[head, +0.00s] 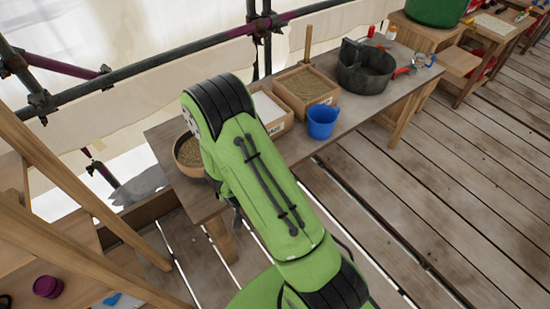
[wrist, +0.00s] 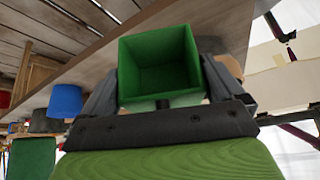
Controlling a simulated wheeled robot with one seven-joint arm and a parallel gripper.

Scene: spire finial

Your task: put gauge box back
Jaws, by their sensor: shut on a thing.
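A green open-topped box (wrist: 160,62), which I take to be the gauge box, sits between the two dark fingers of my gripper (wrist: 162,88) in the wrist view. The gripper is shut on it, with a finger against each side. Its hollow inside faces the wrist camera and looks empty. In the head view my green arm reaches over the near left end of the workbench (head: 345,112) and hides the box and most of the gripper.
The bench holds a bowl of grainy material (head: 187,153), a wooden box with white contents (head: 268,108), a wooden box of sand (head: 306,84), a blue bucket (head: 321,122) and a dark metal tub (head: 365,70). Wooden poles (head: 75,185) stand at left. The plank floor (head: 455,150) at right is clear.

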